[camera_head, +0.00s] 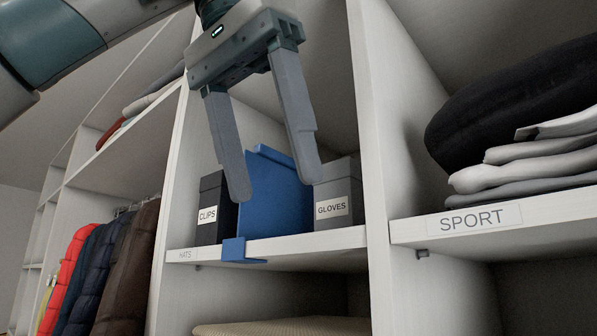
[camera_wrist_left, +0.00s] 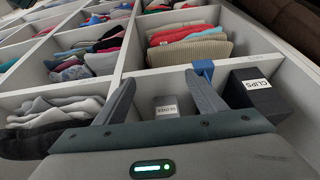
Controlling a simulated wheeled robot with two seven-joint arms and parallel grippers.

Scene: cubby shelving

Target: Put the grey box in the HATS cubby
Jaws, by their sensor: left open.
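The grey box (camera_head: 338,194) with a GLOVES label stands upright on the shelf of the HATS cubby (camera_head: 300,246), at its right side. In the left wrist view, the grey box (camera_wrist_left: 167,106) appears between my fingers, apart from them. My left gripper (camera_head: 275,190) is open and empty, its fingers pointing down in front of the cubby. In the head view its right finger overlaps the box's left edge; I cannot tell the exact gap in depth. My right gripper is not in view.
A blue divider (camera_head: 270,190) stands left of the grey box, with a tab over the shelf edge. A black CLIPS box (camera_head: 212,207) stands left of it. White uprights bound the cubby. The SPORT cubby (camera_head: 500,222) to the right holds folded clothes.

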